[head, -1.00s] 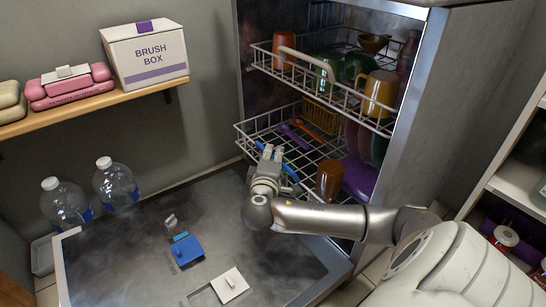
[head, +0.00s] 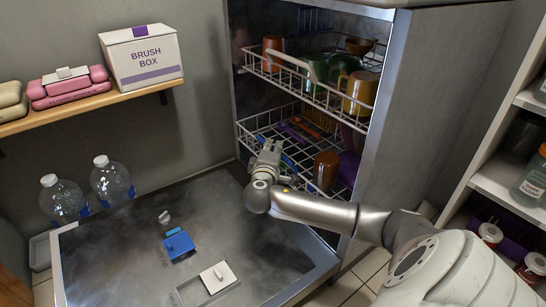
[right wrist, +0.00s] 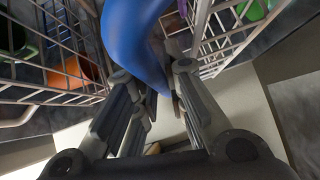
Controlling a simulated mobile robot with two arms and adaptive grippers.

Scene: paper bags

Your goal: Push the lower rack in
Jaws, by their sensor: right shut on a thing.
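The lower rack (head: 240,127) is a white wire basket, partly out of the dishwasher (head: 376,172) over its lowered door (head: 215,215). It holds a brown cup (head: 326,170), purple and orange utensils and blue pieces. My right gripper (head: 268,152) is at the rack's front edge. In the right wrist view its fingers (right wrist: 160,100) are closed around a thick, curved blue piece (right wrist: 137,40). I cannot tell whether this piece belongs to the rack. Rack wires (right wrist: 75,75) show on both sides of it. My left gripper is out of view.
The upper rack (head: 262,72), also partly out, holds mugs and bowls above. A blue piece (head: 179,245) and a white tab (head: 215,277) are on the door. Water bottles (head: 110,182) stand left. A shelf with jars (head: 535,180) stands right.

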